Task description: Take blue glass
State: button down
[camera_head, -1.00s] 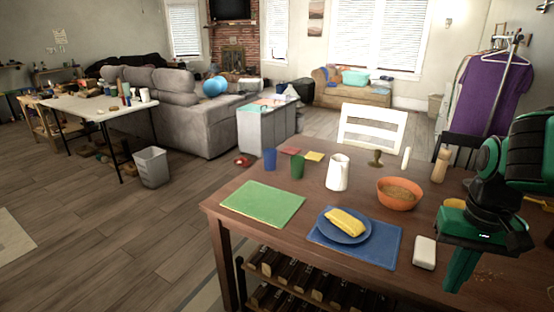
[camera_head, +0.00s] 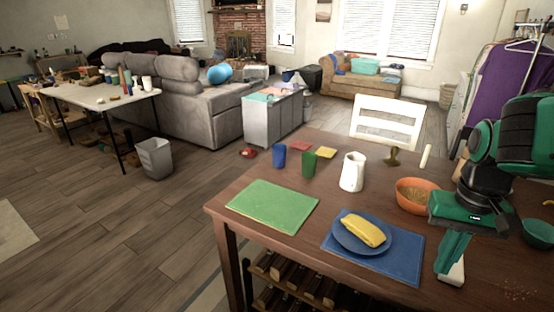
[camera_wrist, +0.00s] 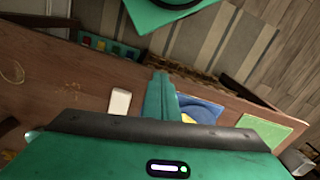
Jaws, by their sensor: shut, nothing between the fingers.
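The blue glass (camera_head: 279,156) stands upright near the far left edge of the wooden table, in the head view. A green glass (camera_head: 309,165) stands just right of it and a little nearer. My gripper (camera_head: 445,268) is at the right side of the table, fingers together and pointing down, with nothing held. It is far from the blue glass. In the wrist view the closed fingers (camera_wrist: 160,85) show above the table, between the white block (camera_wrist: 120,101) and the blue plate (camera_wrist: 200,110). I do not make out the blue glass in the wrist view.
A white pitcher (camera_head: 352,172) and an orange bowl (camera_head: 414,196) stand between my gripper and the glasses. A blue plate (camera_head: 345,241) with a yellow cloth-like item lies in front, beside a green mat (camera_head: 272,206). A white chair (camera_head: 388,121) stands behind the table.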

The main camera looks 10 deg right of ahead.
aim_at(279, 156)
jog(key=u, duration=2)
jog(key=i, duration=2.8)
jog(key=z, duration=1.8)
